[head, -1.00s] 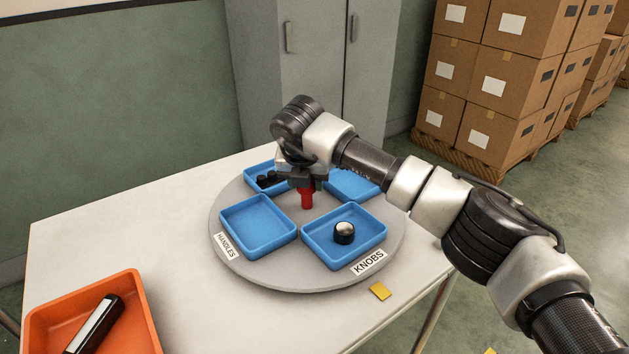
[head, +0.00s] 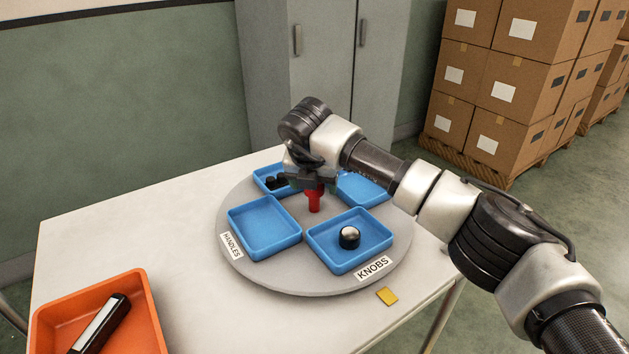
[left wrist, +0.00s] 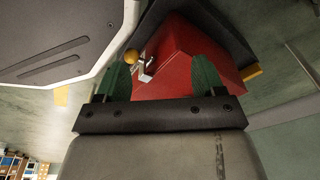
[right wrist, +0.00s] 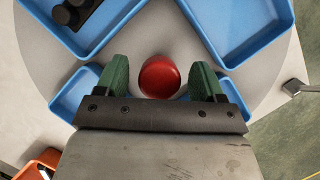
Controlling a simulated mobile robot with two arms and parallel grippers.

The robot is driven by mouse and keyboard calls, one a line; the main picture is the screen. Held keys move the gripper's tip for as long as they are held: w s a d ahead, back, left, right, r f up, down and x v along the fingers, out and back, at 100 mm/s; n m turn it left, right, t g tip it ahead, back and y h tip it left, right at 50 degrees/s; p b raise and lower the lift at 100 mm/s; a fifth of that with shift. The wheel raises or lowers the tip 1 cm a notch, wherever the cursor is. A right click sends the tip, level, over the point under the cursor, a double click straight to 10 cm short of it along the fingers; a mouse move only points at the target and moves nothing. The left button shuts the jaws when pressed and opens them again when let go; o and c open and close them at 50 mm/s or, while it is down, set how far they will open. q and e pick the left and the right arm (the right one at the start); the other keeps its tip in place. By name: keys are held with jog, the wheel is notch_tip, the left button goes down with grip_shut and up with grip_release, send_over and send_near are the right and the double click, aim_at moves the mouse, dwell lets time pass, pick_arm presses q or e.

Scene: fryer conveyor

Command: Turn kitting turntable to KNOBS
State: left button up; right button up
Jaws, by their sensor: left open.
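The round grey turntable (head: 316,277) stands on the table with several blue trays on it. Its KNOBS label (head: 373,267) faces the front right, by a tray (head: 337,264) holding one black-and-silver knob (head: 349,237). The HANDLES label (head: 231,246) is at the front left, by an empty tray (head: 262,226). A red post (head: 314,200) stands at the centre. My right gripper (head: 316,184) is above it; in the right wrist view, its open green fingers (right wrist: 160,84) are on either side of the red top (right wrist: 159,76), with gaps. My left gripper (left wrist: 161,76) is open and empty, away from the turntable.
A yellow marker (head: 387,296) lies on the table (head: 120,235) just outside the turntable, near KNOBS. An orange bin (head: 150,310) with a black-and-white handle is at the front left. The left wrist view shows a red box (left wrist: 180,55) close by. A cabinet (head: 325,80) stands behind.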

jog(key=v, duration=1)
jog(key=shift+r, duration=0.4)
jog(key=shift+s, duration=0.1)
